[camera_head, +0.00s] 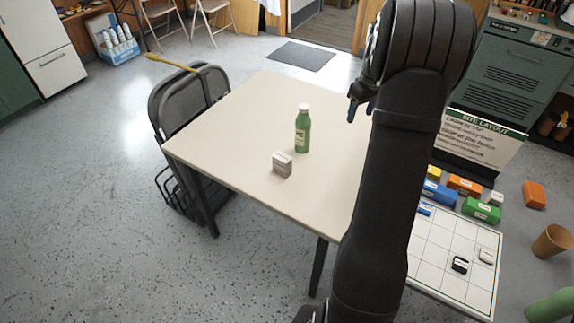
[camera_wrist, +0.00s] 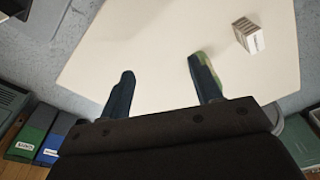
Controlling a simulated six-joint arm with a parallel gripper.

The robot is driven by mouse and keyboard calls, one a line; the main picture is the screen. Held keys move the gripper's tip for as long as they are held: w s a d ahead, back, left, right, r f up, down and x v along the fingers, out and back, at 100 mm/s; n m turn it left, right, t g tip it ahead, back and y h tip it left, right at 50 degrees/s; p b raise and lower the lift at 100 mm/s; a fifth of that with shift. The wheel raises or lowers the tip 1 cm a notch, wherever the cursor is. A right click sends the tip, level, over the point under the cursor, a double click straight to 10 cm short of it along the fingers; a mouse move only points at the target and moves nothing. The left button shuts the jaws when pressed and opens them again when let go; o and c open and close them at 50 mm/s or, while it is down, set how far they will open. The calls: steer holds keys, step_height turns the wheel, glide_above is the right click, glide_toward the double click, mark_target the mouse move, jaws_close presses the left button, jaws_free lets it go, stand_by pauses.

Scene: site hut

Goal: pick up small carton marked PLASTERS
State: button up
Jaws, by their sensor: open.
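A small pale carton (camera_head: 282,167) stands on the light table (camera_head: 230,130), near the table's front edge. In the wrist view the carton (camera_wrist: 248,36) is at the upper right, with dark print too small to read. A green bottle (camera_head: 302,132) with a pale cap stands just behind the carton. In the wrist view a bit of green shows behind my right finger. My gripper (camera_head: 361,108) is above the table's right side, to the right of the bottle and carton and apart from both. In the wrist view my gripper (camera_wrist: 160,68) is open, with nothing between its fingers.
A black folding chair (camera_head: 190,95) stands at the table's left edge. To the right, a white grid board (camera_head: 440,235) holds small blocks, beside a SITE LAYOUT sign (camera_head: 478,140). A brown cup (camera_head: 551,241) is at far right. The table's left half is clear.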

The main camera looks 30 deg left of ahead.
mark_target(282, 156)
steer(key=s+a+f+n+h, duration=0.1)
steer(key=s+a+f+n, duration=0.1)
steer(key=s+a, duration=0.65)
steer(key=s+a+f+n, duration=0.15)
steer(key=s+a, duration=0.35)
steer(key=a, duration=0.6)
steer(key=shift+n, duration=0.45)
steer(key=f, duration=1.6)
steer(key=shift+s+d+f, duration=0.2)
steer(key=shift+s+f, duration=0.1)
steer(key=shift+f, duration=0.1)
steer(key=c, duration=1.1)
steer(key=shift+o, duration=0.2)
steer(key=shift+r, duration=0.15)
